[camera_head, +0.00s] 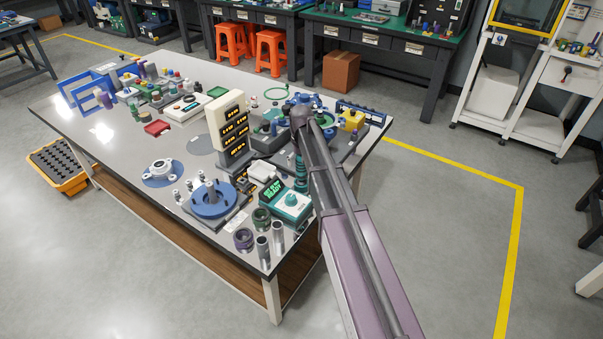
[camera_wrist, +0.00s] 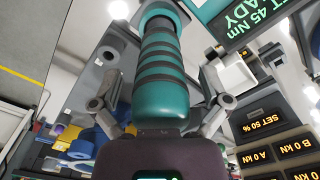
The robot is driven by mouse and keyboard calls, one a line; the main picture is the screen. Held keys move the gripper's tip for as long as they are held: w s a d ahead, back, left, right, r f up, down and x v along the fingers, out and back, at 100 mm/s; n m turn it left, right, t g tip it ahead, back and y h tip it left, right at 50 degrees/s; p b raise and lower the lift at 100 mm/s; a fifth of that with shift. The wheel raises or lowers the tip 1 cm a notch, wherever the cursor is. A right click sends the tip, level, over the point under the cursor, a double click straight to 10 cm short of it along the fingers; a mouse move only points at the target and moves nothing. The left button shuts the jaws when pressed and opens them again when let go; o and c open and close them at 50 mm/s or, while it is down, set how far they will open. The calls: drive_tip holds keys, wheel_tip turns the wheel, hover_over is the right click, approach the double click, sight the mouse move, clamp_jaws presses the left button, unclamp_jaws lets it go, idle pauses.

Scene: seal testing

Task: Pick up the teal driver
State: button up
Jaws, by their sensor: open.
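The teal driver (camera_wrist: 160,98) fills the middle of the wrist view, a rounded teal handle with dark ribbed bands. In the head view the driver (camera_head: 301,172) stands beside the teal controller box (camera_head: 292,206), partly hidden by my arm. My gripper (camera_wrist: 158,62) is open, with one finger on each side of the handle. Gaps show between the fingers and the handle, and nothing is gripped. In the head view my gripper is mostly hidden behind my own arm. The controller box (camera_wrist: 238,18) also shows at the wrist view's upper right, with a lit display.
A cream display tower (camera_head: 228,128) with lit readouts stands left of the driver. A blue round fixture (camera_head: 213,200), dark ring parts (camera_head: 243,239) and metal cylinders (camera_head: 262,246) crowd the front of the table. A yellow block (camera_head: 351,120) sits at right. Bare tabletop (camera_head: 110,150) shows at left.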

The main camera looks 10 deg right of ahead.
idle(0.5)
clamp_jaws()
drive_tip(key=shift+r, duration=0.2)
wheel_tip(320, 180, up, 3)
drive_tip(key=p, duration=0.3)
drive_tip(key=shift+r+p, duration=0.15)
drive_tip(key=shift+p, duration=0.25)
drive_tip(key=s+r+p, duration=0.1)
drive_tip(key=s, duration=1.5)
drive_tip(key=shift+r, duration=0.2)
